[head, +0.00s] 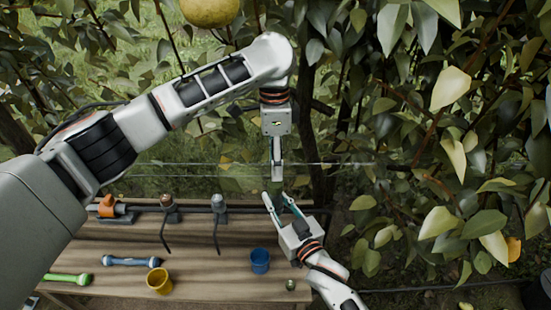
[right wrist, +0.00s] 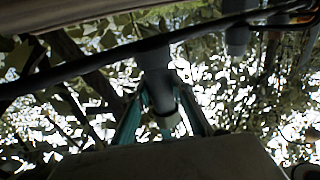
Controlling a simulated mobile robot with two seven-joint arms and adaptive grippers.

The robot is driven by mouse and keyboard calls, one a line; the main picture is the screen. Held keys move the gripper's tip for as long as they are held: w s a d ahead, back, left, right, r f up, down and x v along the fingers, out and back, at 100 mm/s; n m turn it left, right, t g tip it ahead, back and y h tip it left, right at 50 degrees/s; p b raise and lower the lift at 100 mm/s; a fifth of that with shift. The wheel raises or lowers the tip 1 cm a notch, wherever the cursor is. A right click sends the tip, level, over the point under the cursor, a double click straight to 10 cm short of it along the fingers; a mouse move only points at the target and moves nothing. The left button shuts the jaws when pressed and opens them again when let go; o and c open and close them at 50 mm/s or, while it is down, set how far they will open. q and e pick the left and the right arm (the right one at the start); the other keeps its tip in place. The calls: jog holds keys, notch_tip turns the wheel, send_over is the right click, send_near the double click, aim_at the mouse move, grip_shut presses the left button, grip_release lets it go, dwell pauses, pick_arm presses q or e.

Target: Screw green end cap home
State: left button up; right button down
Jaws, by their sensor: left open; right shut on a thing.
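My left gripper (head: 277,172) points down above the table's far edge, with its jaws open. My right gripper (head: 279,200) is just below it and reaches up from the lower right. In the right wrist view, the teal fingers of my right gripper (right wrist: 162,115) flank a dark grey cylindrical thing (right wrist: 158,85) with a paler end. The right gripper is shut on this thing, whose identity is unclear. A small round greenish piece (head: 290,285) lies on the table near the right front; I cannot tell if it is the end cap. A green rod (head: 66,279) lies at the left front.

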aim_at(276, 183)
pick_arm(q)
jog(key=n, duration=0.3)
jog(key=shift+r+n, duration=0.15)
jog(key=shift+n, duration=0.15)
pick_arm(e)
jog(key=shift+f, duration=0.1)
pick_arm(q)
jog(key=n, duration=0.5)
jog(key=shift+r+t, duration=0.2)
jog(key=shift+t, duration=0.1)
jog(key=n, duration=0.3)
jog(key=shift+s+n, duration=0.1)
jog(key=shift+n, duration=0.3)
jog(key=n, duration=0.4)
jog(key=shift+r+n, duration=0.15)
jog(key=shift+n, duration=0.15)
jog(key=shift+f, duration=4)
